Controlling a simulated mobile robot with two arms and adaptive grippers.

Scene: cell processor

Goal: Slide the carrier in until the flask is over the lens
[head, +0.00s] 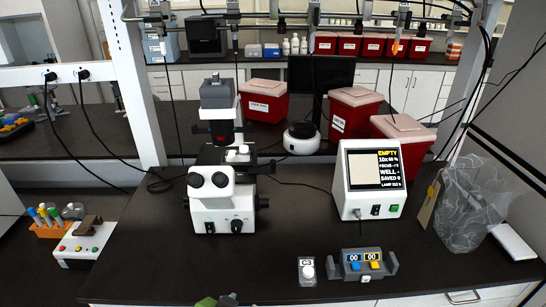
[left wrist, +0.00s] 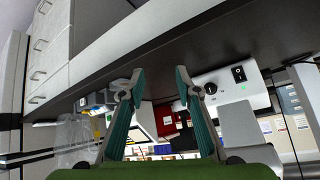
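The microscope (head: 222,195) stands on the dark bench, left of centre, with its eyepieces facing me. Its stage area (head: 240,158) shows a small white round piece and dark parts; I cannot make out the carrier, the flask or the lens for sure. The microscope's white front (left wrist: 240,88) with knob and switch also shows in the left wrist view, which is upside down. My left gripper (left wrist: 158,82) is open, with nothing between its teal fingers. My right gripper is not in view.
A screen unit (head: 371,180) reading "EMPTY" stands right of the microscope. A tube rack (head: 50,222) is at left, a clear bag (head: 470,205) at right. Red bins (head: 264,102) stand behind.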

